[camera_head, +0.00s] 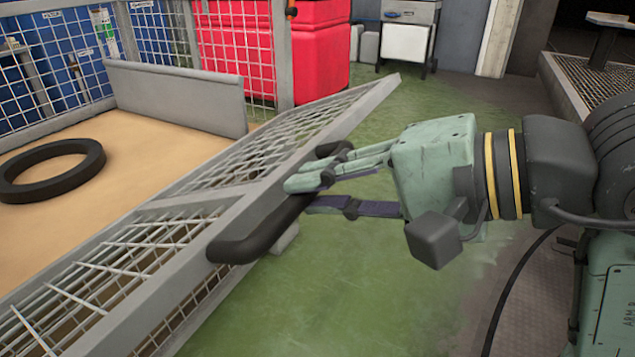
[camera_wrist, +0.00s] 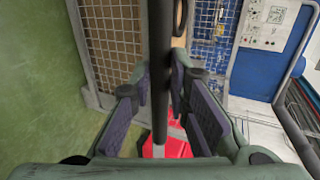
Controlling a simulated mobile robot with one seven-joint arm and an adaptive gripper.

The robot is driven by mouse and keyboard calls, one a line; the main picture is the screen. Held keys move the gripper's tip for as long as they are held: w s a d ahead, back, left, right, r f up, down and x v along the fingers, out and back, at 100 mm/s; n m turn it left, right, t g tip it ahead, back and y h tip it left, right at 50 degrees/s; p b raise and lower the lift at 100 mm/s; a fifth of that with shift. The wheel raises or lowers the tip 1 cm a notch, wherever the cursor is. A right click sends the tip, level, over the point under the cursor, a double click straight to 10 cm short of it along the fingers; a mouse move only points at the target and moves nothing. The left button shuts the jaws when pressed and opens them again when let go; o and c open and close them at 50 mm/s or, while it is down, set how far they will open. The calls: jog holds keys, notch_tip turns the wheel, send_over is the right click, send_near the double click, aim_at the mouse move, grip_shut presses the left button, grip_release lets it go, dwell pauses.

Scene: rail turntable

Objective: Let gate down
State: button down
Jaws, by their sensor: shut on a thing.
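The gate (camera_head: 350,110) is a grey metal frame filled with wire mesh. It leans at a slant, between upright and flat, along the near side of a tan-floored cage. A thick black bar handle (camera_head: 245,238) is fixed to its outer side. My gripper (camera_head: 306,195) reaches in from the right and is shut around the handle's middle. In the wrist view the handle (camera_wrist: 160,55) runs upright between the purple-padded fingers, and the gate's mesh (camera_wrist: 112,35) shows behind. The fingers hide part of the handle.
A black ring (camera_head: 50,168) lies on the tan floor (camera_head: 120,235), beside a low grey panel (camera_head: 175,97). Red crates (camera_head: 250,50) and blue drums stand behind the cage mesh. A grey cart (camera_head: 407,35) stands at the back. The green floor (camera_head: 335,275) beside the gate is clear.

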jog(key=c, duration=1.5)
grip_release()
jog(key=shift+c, duration=0.2)
jog(key=shift+r, duration=0.1)
jog(key=v, duration=1.2)
